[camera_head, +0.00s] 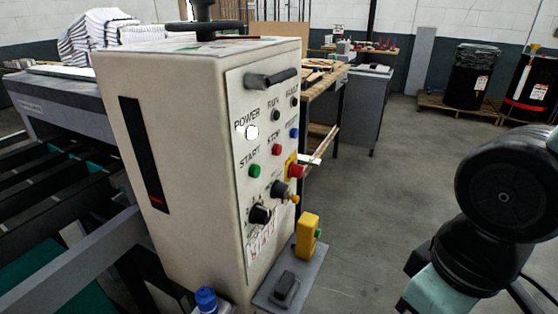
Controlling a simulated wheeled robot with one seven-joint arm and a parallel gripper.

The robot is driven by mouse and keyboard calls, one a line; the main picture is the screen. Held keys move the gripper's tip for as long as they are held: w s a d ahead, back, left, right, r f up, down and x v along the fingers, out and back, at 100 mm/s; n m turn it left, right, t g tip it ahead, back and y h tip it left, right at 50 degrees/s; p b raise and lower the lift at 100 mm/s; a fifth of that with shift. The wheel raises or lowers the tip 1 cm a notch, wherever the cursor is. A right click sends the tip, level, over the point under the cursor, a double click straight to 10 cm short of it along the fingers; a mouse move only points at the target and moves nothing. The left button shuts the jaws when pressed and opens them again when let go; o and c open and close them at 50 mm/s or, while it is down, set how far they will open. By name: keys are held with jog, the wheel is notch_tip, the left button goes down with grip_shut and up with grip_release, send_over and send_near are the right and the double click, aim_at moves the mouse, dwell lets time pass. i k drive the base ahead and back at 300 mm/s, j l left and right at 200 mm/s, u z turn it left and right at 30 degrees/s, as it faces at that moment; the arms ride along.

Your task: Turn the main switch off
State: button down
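A beige control cabinet (165,120) stands at the centre, its button panel (241,95) on the right-hand face. Low on the panel are two black rotary knobs, one lower left (260,214) and one higher right (279,189). I cannot read which is the main switch or how either is set. The panel carries a white POWER lamp (251,132), a green START button (255,171), a red STOP button (277,149) and a red mushroom button (296,171). My arm shows at the right edge, well apart from the panel. My gripper is out of view.
A black bar handle (271,78) juts from the panel top. A yellow box (307,236) and a grey ledge (268,296) stick out below. A blue-capped bottle (206,299) is at the front. A workbench (325,82) stands behind. Floor between cabinet and arm is clear.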

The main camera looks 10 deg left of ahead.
aim_at(295, 170)
jog(key=i+l+u, duration=0.1)
jog(key=i+l, duration=0.75)
